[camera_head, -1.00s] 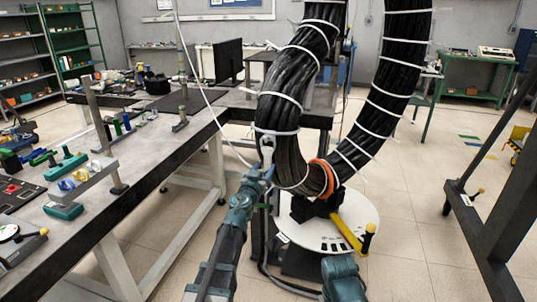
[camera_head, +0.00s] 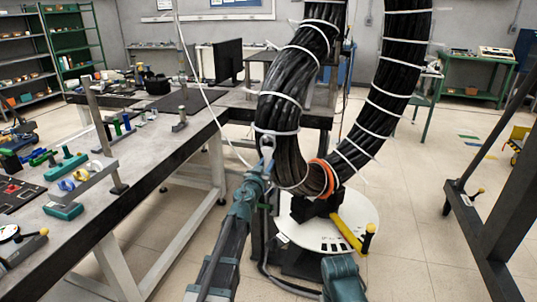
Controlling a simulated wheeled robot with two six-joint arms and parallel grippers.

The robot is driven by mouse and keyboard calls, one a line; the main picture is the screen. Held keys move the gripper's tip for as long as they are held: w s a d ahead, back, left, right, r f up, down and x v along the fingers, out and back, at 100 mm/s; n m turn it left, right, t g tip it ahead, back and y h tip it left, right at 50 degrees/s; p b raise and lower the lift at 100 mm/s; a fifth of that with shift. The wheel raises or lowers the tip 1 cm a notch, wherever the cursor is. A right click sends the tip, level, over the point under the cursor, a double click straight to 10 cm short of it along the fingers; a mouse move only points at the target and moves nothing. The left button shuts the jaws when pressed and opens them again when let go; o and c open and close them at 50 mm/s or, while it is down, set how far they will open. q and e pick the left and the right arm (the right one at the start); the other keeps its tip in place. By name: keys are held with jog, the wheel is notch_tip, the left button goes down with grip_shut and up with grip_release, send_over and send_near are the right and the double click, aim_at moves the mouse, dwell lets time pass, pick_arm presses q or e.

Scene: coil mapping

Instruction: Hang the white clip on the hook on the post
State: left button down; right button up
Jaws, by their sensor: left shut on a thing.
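The white clip (camera_head: 268,140) shows as a small pale piece against the lower left part of the thick black cable bundle (camera_head: 282,110). My left gripper (camera_head: 265,160) is shut on it from below, and its fingers hide part of the clip. I cannot tell whether the clip touches the bundle. A thin white cord runs from the top of the picture down to near the gripper. I cannot make out the hook on the post. A teal part of my right arm shows at the bottom edge, but its gripper is out of view.
A long workbench (camera_head: 150,165) with upright metal posts (camera_head: 98,115) and coloured fittings stands at the left. A round white base (camera_head: 300,235) with a yellow handle (camera_head: 347,232) lies below the bundle. A dark frame (camera_head: 490,215) stands at the right. Open floor lies between.

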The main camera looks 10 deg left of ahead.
aim_at(267, 156)
pick_arm(q)
jog(key=shift+r, duration=0.1)
dwell(0.3)
jog(key=shift+s+r+p, duration=0.45)
jog(key=shift+r+p, duration=0.2)
jog(key=shift+p, duration=0.05)
jog(key=shift+s+r+p, duration=0.4)
jog(key=shift+r+p, duration=0.2)
jog(key=shift+p, duration=0.05)
jog(key=shift+s, duration=0.15)
jog(key=shift+s, duration=1.3)
jog(key=shift+s, duration=0.1)
jog(key=shift+s+a, duration=0.1)
jog(key=shift+s, duration=0.5)
